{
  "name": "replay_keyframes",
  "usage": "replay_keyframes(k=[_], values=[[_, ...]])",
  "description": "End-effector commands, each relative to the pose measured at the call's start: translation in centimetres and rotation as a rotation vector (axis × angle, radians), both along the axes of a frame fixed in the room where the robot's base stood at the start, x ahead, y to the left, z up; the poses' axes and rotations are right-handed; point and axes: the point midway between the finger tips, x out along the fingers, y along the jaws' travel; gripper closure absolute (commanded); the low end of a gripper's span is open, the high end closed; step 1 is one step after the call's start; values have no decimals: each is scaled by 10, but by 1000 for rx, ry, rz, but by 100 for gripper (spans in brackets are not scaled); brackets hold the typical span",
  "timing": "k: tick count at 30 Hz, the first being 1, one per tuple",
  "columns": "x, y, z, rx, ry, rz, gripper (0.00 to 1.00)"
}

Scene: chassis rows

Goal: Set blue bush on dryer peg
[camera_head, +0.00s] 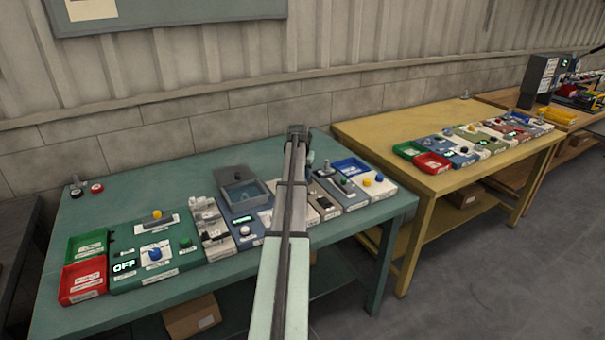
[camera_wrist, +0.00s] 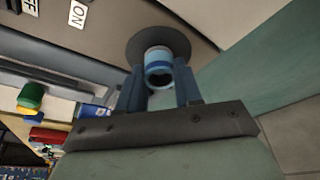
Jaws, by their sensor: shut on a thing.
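In the wrist view, my gripper (camera_wrist: 159,78) is shut on a blue bush (camera_wrist: 158,69), a short ring with a dark hollow. The bush is right in front of a dark round disc (camera_wrist: 181,41) on a beige panel (camera_wrist: 115,24). A paler blue and white band shows at the bush's far side; I cannot tell whether it is part of the bush or a peg. Whether the bush touches the disc is unclear. In the head view, my arm reaches over the teal table, and the fingers and bush are hidden behind it. I cannot make out the dryer peg for sure.
The teal table (camera_head: 130,197) carries a row of panels, with a green bin (camera_head: 87,245) and a red bin (camera_head: 83,281) at left and a blue tray (camera_head: 349,165) at right. A yellow table (camera_head: 375,130) stands at right. The teal table's back left is mostly clear.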

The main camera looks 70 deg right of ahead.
Motion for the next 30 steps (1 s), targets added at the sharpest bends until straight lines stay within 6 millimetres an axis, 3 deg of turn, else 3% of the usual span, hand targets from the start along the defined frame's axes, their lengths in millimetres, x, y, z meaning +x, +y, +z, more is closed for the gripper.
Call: replay_keyframes(k=[3, 4, 13, 23, 30], values=[[0, 0, 0, 0, 0, 0, 97], [0, 0, 0, 0, 0, 0, 65], [0, 0, 0, 0, 0, 0, 36], [0, 1, 4, -1, 0, 0, 36], [0, 11, 33, -2, -1, 0, 36]])
